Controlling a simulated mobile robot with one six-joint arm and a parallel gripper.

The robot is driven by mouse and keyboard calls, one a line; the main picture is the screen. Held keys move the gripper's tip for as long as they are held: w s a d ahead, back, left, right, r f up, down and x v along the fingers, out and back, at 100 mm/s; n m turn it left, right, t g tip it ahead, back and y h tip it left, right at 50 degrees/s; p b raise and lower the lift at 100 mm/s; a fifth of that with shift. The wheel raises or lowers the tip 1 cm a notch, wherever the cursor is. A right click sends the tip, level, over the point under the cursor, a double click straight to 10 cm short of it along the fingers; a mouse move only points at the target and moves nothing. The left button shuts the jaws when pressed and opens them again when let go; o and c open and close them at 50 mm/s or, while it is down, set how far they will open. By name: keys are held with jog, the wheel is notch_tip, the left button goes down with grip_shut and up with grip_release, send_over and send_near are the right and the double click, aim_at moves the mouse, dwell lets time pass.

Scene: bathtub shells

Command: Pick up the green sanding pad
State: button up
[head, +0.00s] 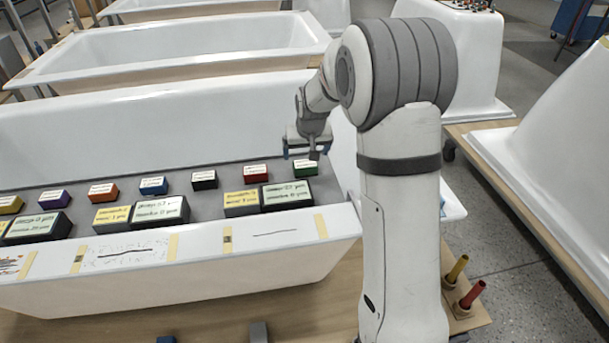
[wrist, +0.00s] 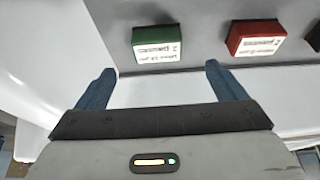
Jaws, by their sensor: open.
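The green sanding pad (head: 305,168) is a small block with a white label, at the right end of the back row on the grey surface in the tub. In the wrist view the green pad (wrist: 164,46) lies ahead of my fingertips, nearer the left finger and apart from both. My gripper (head: 300,153) hangs above the back row, close to the green pad in the head view. In the wrist view my gripper (wrist: 158,75) is open, with its two blue fingers spread and nothing between them.
A red pad (head: 256,174) sits left of the green one; it also shows in the wrist view (wrist: 254,37). A black pad (head: 204,180) and several others continue the row. Larger labelled blocks (head: 287,196) stand in front. The tub's white wall (wrist: 40,60) rises beside the green pad.

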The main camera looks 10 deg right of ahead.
aim_at(306, 164)
jog(key=x, duration=0.8)
jog(key=shift+d+f, duration=0.2)
jog(key=shift+f, duration=0.05)
jog(key=shift+r, duration=0.1)
jog(key=c, duration=1.1)
